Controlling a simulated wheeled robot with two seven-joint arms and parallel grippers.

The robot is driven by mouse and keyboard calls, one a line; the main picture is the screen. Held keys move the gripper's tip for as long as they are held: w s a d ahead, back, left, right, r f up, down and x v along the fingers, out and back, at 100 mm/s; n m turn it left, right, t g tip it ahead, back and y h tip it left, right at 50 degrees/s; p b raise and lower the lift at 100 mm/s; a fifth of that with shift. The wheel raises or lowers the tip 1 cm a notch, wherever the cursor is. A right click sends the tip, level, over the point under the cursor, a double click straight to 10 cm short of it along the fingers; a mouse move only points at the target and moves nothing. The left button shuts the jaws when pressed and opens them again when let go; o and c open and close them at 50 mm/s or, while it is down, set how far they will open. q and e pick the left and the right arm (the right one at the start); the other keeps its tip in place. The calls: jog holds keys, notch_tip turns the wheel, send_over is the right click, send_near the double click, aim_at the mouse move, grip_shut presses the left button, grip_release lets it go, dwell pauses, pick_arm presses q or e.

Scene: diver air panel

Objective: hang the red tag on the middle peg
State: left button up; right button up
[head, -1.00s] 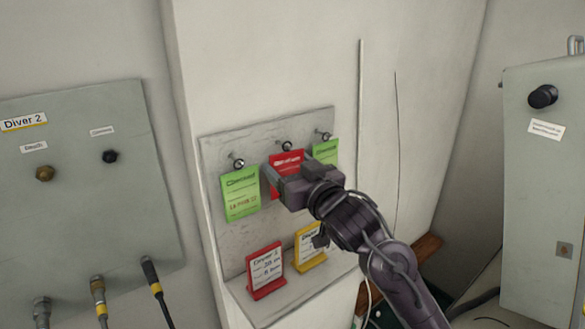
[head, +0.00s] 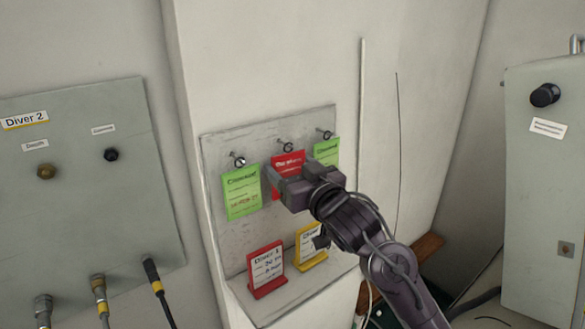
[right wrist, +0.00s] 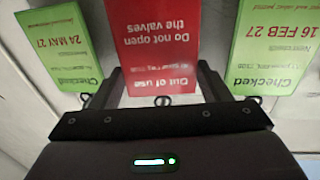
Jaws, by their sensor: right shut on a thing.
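The red tag (head: 289,160) is at the middle of the peg board, just below the middle peg (head: 288,147). In the right wrist view the red tag (right wrist: 157,45) reads upside down and lies between my two fingers. My right gripper (head: 287,179) is shut on it, in front of the board, and hides its lower part in the head view. The middle peg's round end (right wrist: 162,100) shows by the tag's top edge. I cannot tell whether the tag's hole is around the peg. My left gripper is not in view.
A green tag (head: 241,193) hangs on the left peg (head: 239,161) and another green tag (head: 326,152) on the right peg (head: 327,134). Below, a red card stand (head: 267,270) and a yellow one (head: 310,246) stand on the ledge (head: 290,302).

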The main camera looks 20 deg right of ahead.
jog(key=o, duration=1)
jog(key=shift+s, duration=0.15)
jog(key=shift+s+d+f, duration=0.1)
jog(key=shift+s, duration=0.15)
jog(key=shift+b+v, duration=0.9)
jog(key=shift+v, duration=2.6)
